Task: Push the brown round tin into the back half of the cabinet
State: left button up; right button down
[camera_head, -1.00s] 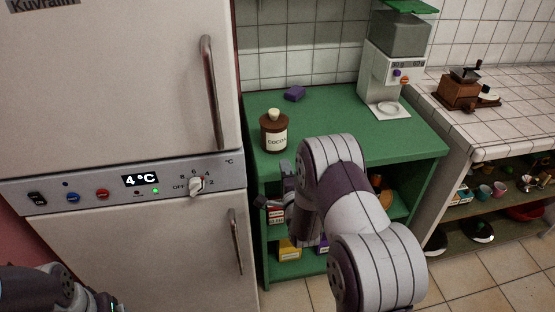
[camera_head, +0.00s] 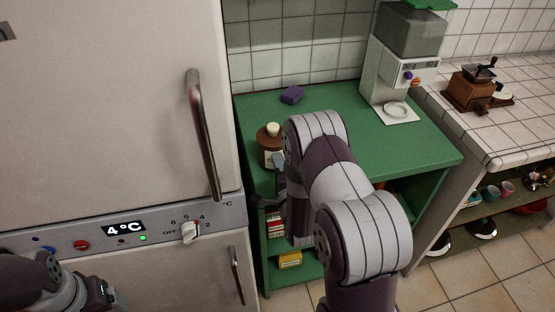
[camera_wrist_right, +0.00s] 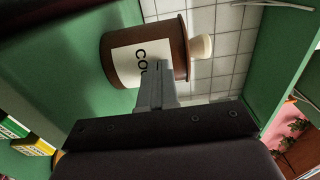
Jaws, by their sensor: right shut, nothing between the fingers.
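The brown round tin (camera_head: 267,140) stands upright on the green cabinet's top (camera_head: 330,120), near its left front edge. It has a pale knob and a white "COCOA" label. My right gripper (camera_head: 277,165) is at the tin's front and is shut with nothing in it. In the right wrist view, its closed fingers (camera_wrist_right: 161,72) overlap the label of the tin (camera_wrist_right: 120,44); I cannot tell whether they touch. My right arm hides part of the cabinet. My left gripper (camera_head: 102,291) is low at the left, away from the tin, and its jaws are unclear.
A purple block (camera_head: 292,95) lies behind the tin. A coffee machine (camera_head: 398,75) stands at the back right of the green top. The fridge (camera_head: 110,100) borders the cabinet on the left. Boxes (camera_head: 289,260) sit on the lower shelves. The green top's middle is clear.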

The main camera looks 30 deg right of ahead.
jog(key=shift+s, duration=0.1)
jog(key=b+x, duration=0.8)
jog(key=x, duration=1)
jog(key=shift+a+f+b, duration=0.1)
jog(key=shift+b, duration=0.3)
jog(key=shift+w, duration=0.2)
